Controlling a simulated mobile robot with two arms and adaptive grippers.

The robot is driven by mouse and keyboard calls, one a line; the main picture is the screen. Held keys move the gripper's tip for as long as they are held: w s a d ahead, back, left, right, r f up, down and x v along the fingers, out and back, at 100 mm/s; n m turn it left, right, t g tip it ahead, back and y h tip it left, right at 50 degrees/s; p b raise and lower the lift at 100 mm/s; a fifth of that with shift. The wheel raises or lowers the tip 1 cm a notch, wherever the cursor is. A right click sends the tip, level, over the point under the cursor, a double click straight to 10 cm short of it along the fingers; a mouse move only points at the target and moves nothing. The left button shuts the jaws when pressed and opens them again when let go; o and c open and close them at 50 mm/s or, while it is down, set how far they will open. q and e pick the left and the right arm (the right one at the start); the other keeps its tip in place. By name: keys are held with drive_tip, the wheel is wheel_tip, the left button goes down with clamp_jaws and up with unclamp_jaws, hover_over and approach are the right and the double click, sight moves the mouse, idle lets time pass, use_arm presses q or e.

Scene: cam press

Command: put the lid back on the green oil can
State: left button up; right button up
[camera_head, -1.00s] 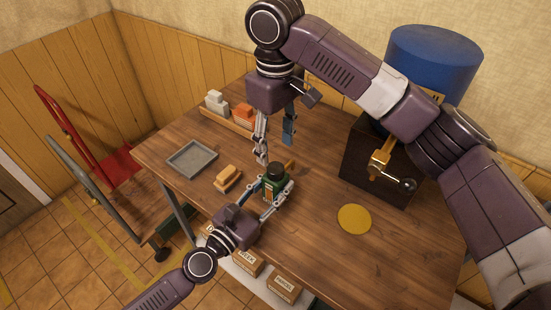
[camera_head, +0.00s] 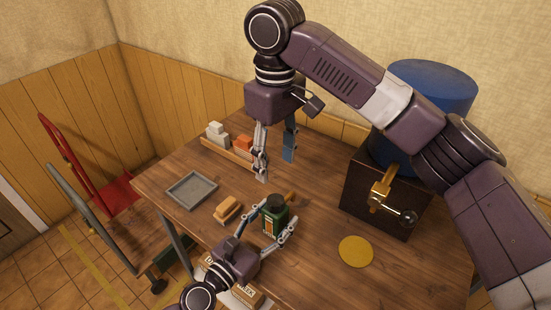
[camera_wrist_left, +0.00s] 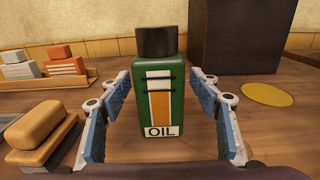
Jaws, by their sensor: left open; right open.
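The green oil can (camera_head: 275,221) stands upright on the wooden table, and it also shows in the left wrist view (camera_wrist_left: 160,100). A black lid (camera_head: 275,202) sits on its top, seen in the left wrist view (camera_wrist_left: 157,41) as well. My left gripper (camera_head: 268,222) is open, its fingers on either side of the can; in the left wrist view (camera_wrist_left: 160,120) there are gaps between the pads and the can. My right gripper (camera_head: 275,165) is open and empty above the table, behind the can.
A brush-like block (camera_head: 228,209) lies left of the can, beside a grey tray (camera_head: 192,190). A wooden holder with white and orange blocks (camera_head: 232,148) is at the back. A dark press box (camera_head: 385,195) and a yellow disc (camera_head: 355,252) are to the right.

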use_arm(q)
drive_tip(key=shift+a, duration=0.1)
drive_tip(key=v, duration=1.2)
